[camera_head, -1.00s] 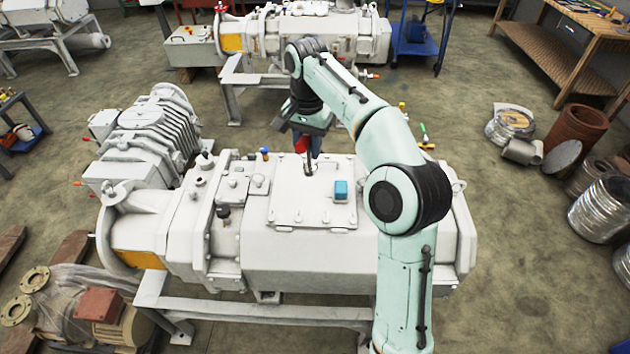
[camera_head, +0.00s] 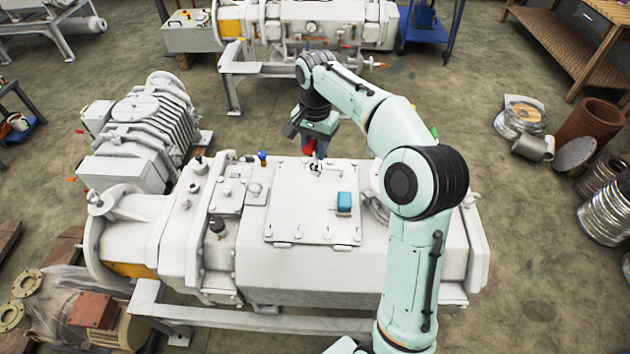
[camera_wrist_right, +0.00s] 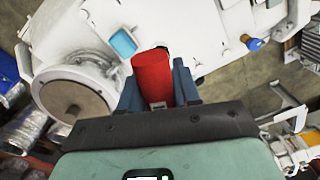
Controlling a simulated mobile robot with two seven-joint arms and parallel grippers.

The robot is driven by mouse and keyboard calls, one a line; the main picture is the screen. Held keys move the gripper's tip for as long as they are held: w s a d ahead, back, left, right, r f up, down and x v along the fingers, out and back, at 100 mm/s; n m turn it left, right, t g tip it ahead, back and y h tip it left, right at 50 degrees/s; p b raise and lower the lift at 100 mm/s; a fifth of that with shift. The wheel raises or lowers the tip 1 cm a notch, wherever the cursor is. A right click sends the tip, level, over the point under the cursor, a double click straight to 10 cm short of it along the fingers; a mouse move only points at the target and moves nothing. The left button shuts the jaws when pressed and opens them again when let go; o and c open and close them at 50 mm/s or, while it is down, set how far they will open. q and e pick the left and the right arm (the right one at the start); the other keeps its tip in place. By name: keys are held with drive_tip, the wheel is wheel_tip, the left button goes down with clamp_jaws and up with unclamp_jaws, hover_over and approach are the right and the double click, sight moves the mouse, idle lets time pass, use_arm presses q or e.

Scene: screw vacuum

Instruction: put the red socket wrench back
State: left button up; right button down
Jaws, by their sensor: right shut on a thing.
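The red socket wrench (camera_wrist_right: 153,76) is between the fingers of my right gripper (camera_wrist_right: 158,88) in the right wrist view, its red body filling the gap between them. In the head view a small red part of the wrench (camera_head: 310,147) shows below my right gripper (camera_head: 314,150), which is shut on it. The gripper is over the far edge of the white plate on the vacuum pump (camera_head: 200,270). The lower end of the wrench is hard to make out. My left gripper does not show.
A blue block (camera_head: 344,202) sits on the plate's right side. A blue-capped fitting (camera_head: 262,157) and a dark knob (camera_head: 217,225) stand up from the pump left of the plate. A second pump (camera_head: 310,27) stands behind.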

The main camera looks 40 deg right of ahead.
sight(316, 170)
drive_tip(key=f, duration=0.4)
drive_tip(key=f+b, duration=0.1)
drive_tip(key=f, duration=0.1)
drive_tip(key=shift+s+f, duration=0.25)
wheel_tip(316, 170, down, 6)
drive_tip(key=shift+w+r, duration=0.1)
drive_tip(key=shift+w, duration=0.05)
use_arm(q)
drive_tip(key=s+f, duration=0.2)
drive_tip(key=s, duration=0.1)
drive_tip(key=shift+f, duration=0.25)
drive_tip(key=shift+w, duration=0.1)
use_arm(e)
drive_tip(key=shift+w, duration=0.1)
drive_tip(key=shift+f+b, duration=0.2)
drive_tip(key=shift+b, duration=0.1)
drive_tip(key=c, duration=0.8)
unclamp_jaws()
drive_tip(key=shift+r, duration=0.1)
